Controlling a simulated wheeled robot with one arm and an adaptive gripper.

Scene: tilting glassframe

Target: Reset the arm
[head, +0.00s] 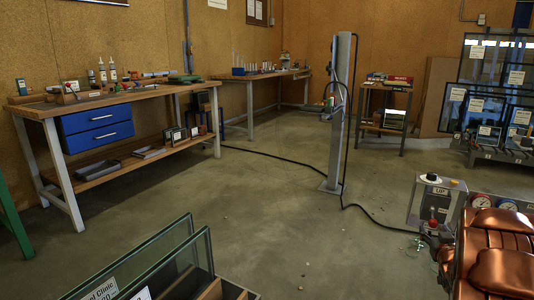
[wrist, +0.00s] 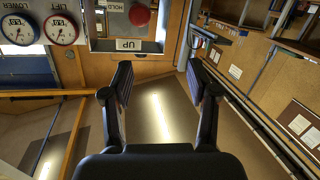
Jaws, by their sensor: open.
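My gripper (wrist: 158,82) shows in the wrist view, its two black fingers spread apart with nothing between them. Beyond the fingertips, at the top of that view, is a control box with an UP label (wrist: 130,45) and a red knob (wrist: 139,15). Two round gauges, marked LOWER (wrist: 18,30) and LIFT (wrist: 61,29), are at its upper left. No contact between the fingers and the box shows. In the head view the grey control box (head: 425,205) stands at the right, beside two gauges (head: 481,201).
Glass panes in a rack (head: 165,265) stand at the lower front. A grey post (head: 338,120) rises mid-floor, with a dark hose (head: 270,157) along the floor. A workbench (head: 110,97) stands left; the central floor is mostly clear.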

